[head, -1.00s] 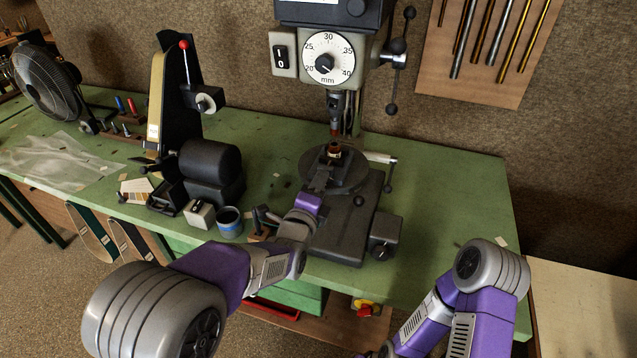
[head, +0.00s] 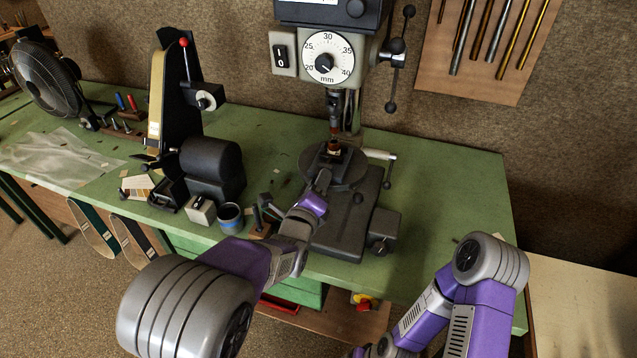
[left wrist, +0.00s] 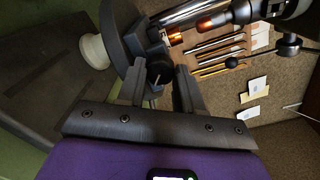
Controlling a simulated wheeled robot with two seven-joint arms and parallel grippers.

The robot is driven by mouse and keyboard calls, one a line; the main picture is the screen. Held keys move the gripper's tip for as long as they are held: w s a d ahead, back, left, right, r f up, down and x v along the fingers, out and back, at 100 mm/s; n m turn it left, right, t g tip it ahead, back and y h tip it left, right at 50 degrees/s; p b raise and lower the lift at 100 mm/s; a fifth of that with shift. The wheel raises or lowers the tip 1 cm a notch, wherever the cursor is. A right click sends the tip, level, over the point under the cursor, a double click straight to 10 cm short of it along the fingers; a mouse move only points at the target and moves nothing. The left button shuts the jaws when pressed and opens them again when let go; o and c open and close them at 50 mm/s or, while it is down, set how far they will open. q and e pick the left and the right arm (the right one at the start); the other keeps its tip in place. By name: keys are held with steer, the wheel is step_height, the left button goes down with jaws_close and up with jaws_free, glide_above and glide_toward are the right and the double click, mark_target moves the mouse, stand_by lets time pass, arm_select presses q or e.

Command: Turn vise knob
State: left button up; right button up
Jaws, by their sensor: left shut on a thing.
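The drill press vise sits on the round press table (head: 312,158), below the drill chuck, with a small copper-coloured piece (head: 334,147) upright at it. The vise knob (left wrist: 159,70) shows in the left wrist view as a dark round end with a light line on it. My left gripper (head: 323,178) reaches the front of the vise from the lower left. In the left wrist view its two fingers (left wrist: 160,84) are on either side of the knob, shut on it. In the head view the hand hides the knob. My right arm shows at lower right, but its gripper is out of frame.
The drill press base (head: 346,228) stands below the vise, with a lever handle (head: 379,154) to the right. The green bench (head: 450,200) is clear at right.

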arm_select(q)
steer(key=o, duration=1)
steer(key=shift+o, duration=0.2)
steer(key=shift+s, duration=0.1)
steer(key=v, duration=0.7)
steer(key=shift+s+p, duration=0.2)
steer(key=shift+p, duration=0.1)
steer(key=shift+a, duration=0.1)
